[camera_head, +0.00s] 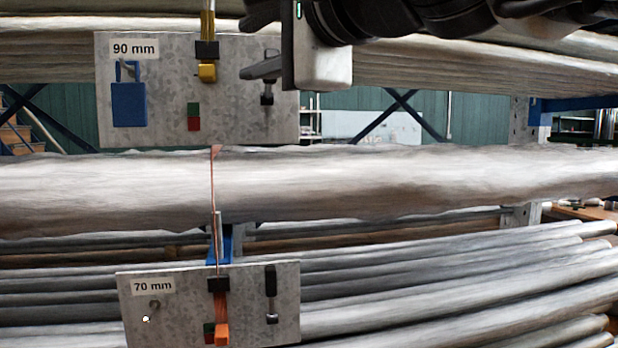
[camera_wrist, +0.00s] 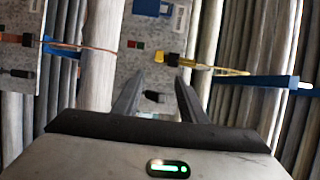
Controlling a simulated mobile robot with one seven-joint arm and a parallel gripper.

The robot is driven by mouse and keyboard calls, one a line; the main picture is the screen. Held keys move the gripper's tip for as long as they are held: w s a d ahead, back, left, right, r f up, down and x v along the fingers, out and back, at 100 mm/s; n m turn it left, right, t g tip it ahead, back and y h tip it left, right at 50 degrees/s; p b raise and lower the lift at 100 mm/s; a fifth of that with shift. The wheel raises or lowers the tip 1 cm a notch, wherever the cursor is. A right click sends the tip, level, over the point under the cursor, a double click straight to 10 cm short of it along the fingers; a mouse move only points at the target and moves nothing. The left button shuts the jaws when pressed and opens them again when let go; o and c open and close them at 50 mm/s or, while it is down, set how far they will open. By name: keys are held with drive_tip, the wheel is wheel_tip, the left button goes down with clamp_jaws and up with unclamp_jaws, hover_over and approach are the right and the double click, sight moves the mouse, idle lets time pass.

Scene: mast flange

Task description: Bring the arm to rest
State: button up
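My gripper (camera_wrist: 158,98) shows in the wrist view with its two dark fingers spread apart and nothing between them. In the head view my gripper (camera_head: 262,68) is at the top, in front of the right part of the galvanized plate labelled 90 mm (camera_head: 235,120). A black-handled piece (camera_head: 267,92) on that plate is just below the finger; whether they touch cannot be told. My dark arm reaches in from the top right. The plate also shows behind the fingers in the wrist view (camera_wrist: 118,62).
A blue padlock (camera_head: 129,104) hangs on the upper plate, with a yellow block (camera_head: 207,72) beside it. Below, a thick grey pipe (camera_head: 400,185) crosses the view. A lower plate labelled 70 mm (camera_head: 180,310) carries an orange block (camera_head: 221,333). Long pipes fill the racks behind.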

drive_tip(key=d+f+n+g+h+p, duration=0.1)
drive_tip(key=d+f+n+h+p, duration=0.1)
drive_tip(key=d+f, duration=0.35)
drive_tip(key=s+d+f+n+g+h+p, duration=0.1)
drive_tip(key=d+f+n+g+h+p, duration=0.1)
drive_tip(key=f, duration=0.6)
drive_tip(key=d+f+n+g+h+p, duration=0.1)
drive_tip(key=d+f+n+h+p, duration=0.15)
drive_tip(key=f, duration=0.45)
drive_tip(key=s+d+f+n+g+h+p, duration=0.1)
drive_tip(key=s+d+f+n+g+h, duration=0.1)
drive_tip(key=s+d+f, duration=0.3)
drive_tip(key=s+d+f+n+g+h+p, duration=0.2)
drive_tip(key=s+d+f, duration=0.3)
drive_tip(key=f, duration=0.5)
drive_tip(key=shift+d+g+p, duration=0.3)
drive_tip(key=shift+d+g, duration=0.1)
drive_tip(key=shift+g, duration=0.1)
